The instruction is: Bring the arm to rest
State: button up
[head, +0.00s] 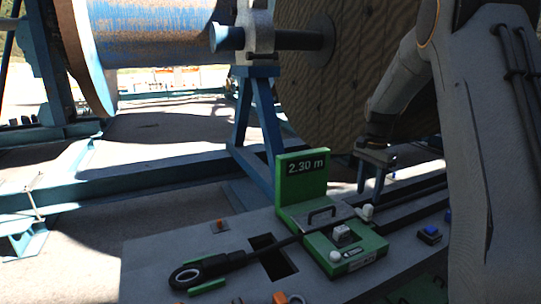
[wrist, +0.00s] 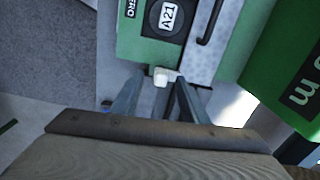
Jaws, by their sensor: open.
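My gripper (head: 371,188) hangs below my arm at the right of the head view, above the back right of a green cable counter (head: 303,180). In the wrist view its two fingers (wrist: 157,98) are spread apart, with nothing held. A small white knob (wrist: 161,76) shows just beyond the fingertips, between them. A white knob (head: 366,212) also stands under the gripper in the head view. The counter's display reads 2.30 m. Its green body in the wrist view (wrist: 133,40) carries a round dial marked A21.
A black cable (head: 250,256) with an eye end lies over the grey bench (head: 150,260). A blue button box (head: 430,235) sits at right.

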jog(key=s+a+f+n, duration=0.1)
jog(key=s+a+n, duration=0.3)
jog(key=s, duration=0.6)
jog(key=s+a+f+n, duration=0.2)
jog(key=s+a+n, duration=0.2)
jog(key=s+a, duration=0.4)
jog(key=s+a+f+n, duration=0.2)
jog(key=s+a+n, duration=0.3)
jog(key=s, duration=0.8)
jog(key=shift+a+f+t, duration=0.15)
jog(key=shift+a+t, duration=0.15)
jog(key=shift+a, duration=0.4)
